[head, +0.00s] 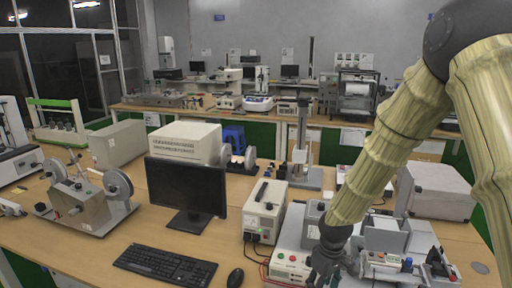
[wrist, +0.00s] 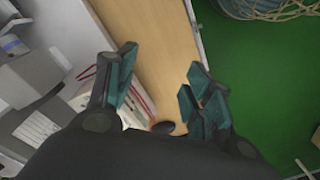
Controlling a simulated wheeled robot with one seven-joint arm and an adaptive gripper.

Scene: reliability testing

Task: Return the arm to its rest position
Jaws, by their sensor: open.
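My arm (head: 385,160) reaches down from the upper right of the head view, over the right side of the workbench. My gripper (head: 330,268) is at the lower end of the arm, beside a grey and white test machine (head: 290,262). In the wrist view my gripper (wrist: 160,75) has its two teal-padded fingers spread apart.
A monitor (head: 186,192), keyboard (head: 165,263) and mouse (head: 236,277) stand left of my gripper. A white power unit (head: 264,212) is close by. A grey box (head: 440,190) stands at the right. The wrist view shows green floor (wrist: 270,80) beyond the bench edge.

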